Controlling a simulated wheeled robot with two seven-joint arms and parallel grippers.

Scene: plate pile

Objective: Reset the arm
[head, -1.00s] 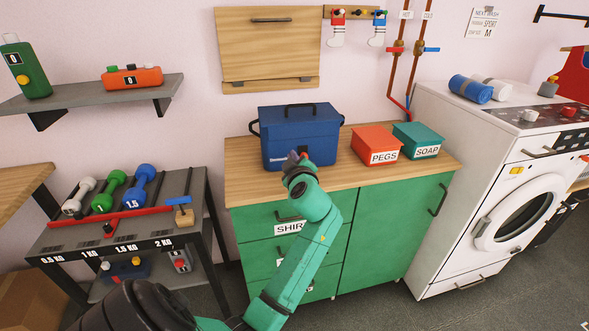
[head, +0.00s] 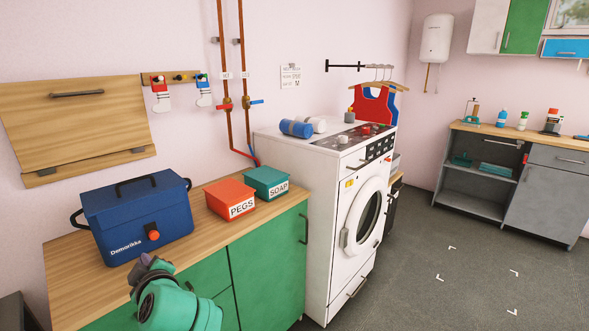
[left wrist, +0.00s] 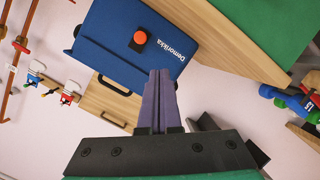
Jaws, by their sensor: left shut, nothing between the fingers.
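My left gripper (head: 150,268) is at the bottom left of the head view, in front of the green cabinet and near the front edge of its wooden top. In the left wrist view its two purple fingers (left wrist: 158,100) are pressed together with nothing between them. A blue box (head: 138,215) with an orange-red button stands on the counter just behind the gripper. The box also shows in the left wrist view (left wrist: 125,45), beyond the fingertips. My right gripper is in neither view.
A red PEGS box (head: 231,200) and a teal SOAP box (head: 266,183) stand on the wooden counter (head: 75,285). A white washing machine (head: 310,200) stands right of it. Open grey floor (head: 420,270) lies at the right, before a grey cabinet (head: 545,190).

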